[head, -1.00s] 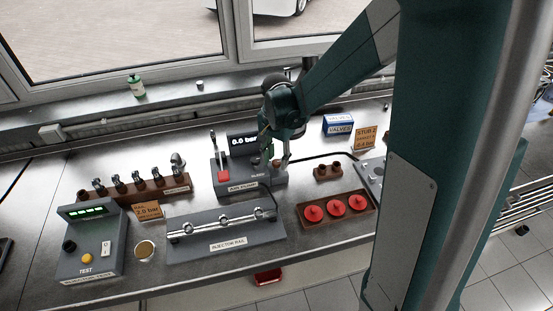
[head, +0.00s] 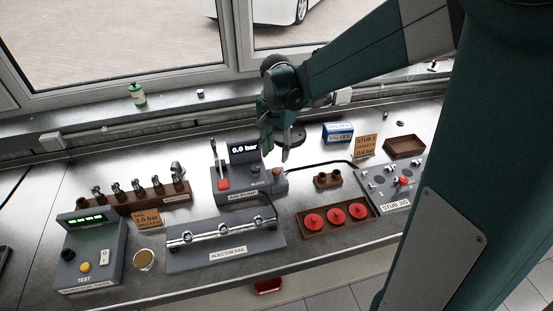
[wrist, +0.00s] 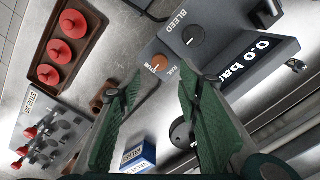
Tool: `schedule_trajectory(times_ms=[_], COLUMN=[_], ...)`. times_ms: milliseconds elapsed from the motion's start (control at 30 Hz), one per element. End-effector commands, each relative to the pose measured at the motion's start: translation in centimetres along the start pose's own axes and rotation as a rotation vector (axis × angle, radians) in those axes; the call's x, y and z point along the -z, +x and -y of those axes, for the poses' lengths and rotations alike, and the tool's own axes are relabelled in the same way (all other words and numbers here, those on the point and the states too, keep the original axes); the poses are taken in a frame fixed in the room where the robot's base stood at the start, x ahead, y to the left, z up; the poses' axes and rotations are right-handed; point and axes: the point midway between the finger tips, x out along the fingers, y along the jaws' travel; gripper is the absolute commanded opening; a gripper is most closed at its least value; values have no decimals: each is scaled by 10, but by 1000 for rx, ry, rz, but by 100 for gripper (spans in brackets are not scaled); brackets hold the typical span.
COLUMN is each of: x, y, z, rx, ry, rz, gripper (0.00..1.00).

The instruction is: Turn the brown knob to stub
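The brown knob (wrist: 158,63) is on top of the grey air pump unit (wrist: 228,38). It also shows in the head view (head: 277,171), at the unit's right end. A "RAIL" label and a partly hidden label are beside it; I cannot tell which way the knob points. My gripper (head: 274,151) is above and behind the knob in the head view, apart from it. In the wrist view my gripper (wrist: 161,82) has its two green fingers spread, with nothing between them and the knob just beyond the tips.
An injector rail (head: 222,235) is in front. A tray (head: 306,229) of red caps and a stub jig (head: 388,187) are to the right.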

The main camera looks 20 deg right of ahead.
Motion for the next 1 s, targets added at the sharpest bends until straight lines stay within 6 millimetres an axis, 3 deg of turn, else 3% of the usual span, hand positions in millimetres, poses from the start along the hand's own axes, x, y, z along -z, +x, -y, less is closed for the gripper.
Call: schedule_trajectory(times_ms=[200, 400, 1000], x=[0, 0, 0], y=[-25, -36, -36], z=[0, 0, 0], rx=[0, 0, 0], ry=[0, 0, -45], rz=[0, 0, 0], gripper=[35, 35, 35])
